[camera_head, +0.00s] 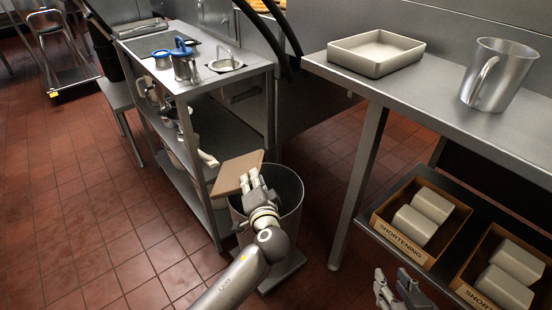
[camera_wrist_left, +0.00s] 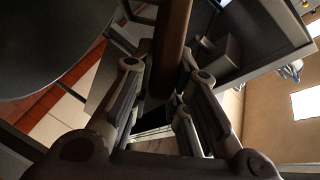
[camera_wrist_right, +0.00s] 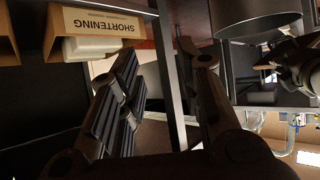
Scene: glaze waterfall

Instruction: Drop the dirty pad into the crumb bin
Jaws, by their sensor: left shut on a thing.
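The dirty pad (camera_head: 236,170) is a flat tan-brown slab, held tilted over the left part of the crumb bin's mouth. The crumb bin (camera_head: 289,190) is a round grey metal bin on the floor. My left gripper (camera_head: 252,182) is shut on the pad; in the left wrist view the pad shows as a brown edge (camera_wrist_left: 172,45) between the fingers. The arm and pad hide part of the bin's rim and its inside. My right gripper (camera_head: 396,288) is open and empty, low beside the shortening boxes; its spread fingers show in the right wrist view (camera_wrist_right: 158,85).
A steel table (camera_head: 455,107) at right bears a shallow tray (camera_head: 376,64) and a metal pitcher (camera_head: 497,80). Shortening boxes (camera_head: 402,246) sit on its lower shelf. A shelved cart (camera_head: 186,92) stands left of the bin. Red tiled floor at left is clear.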

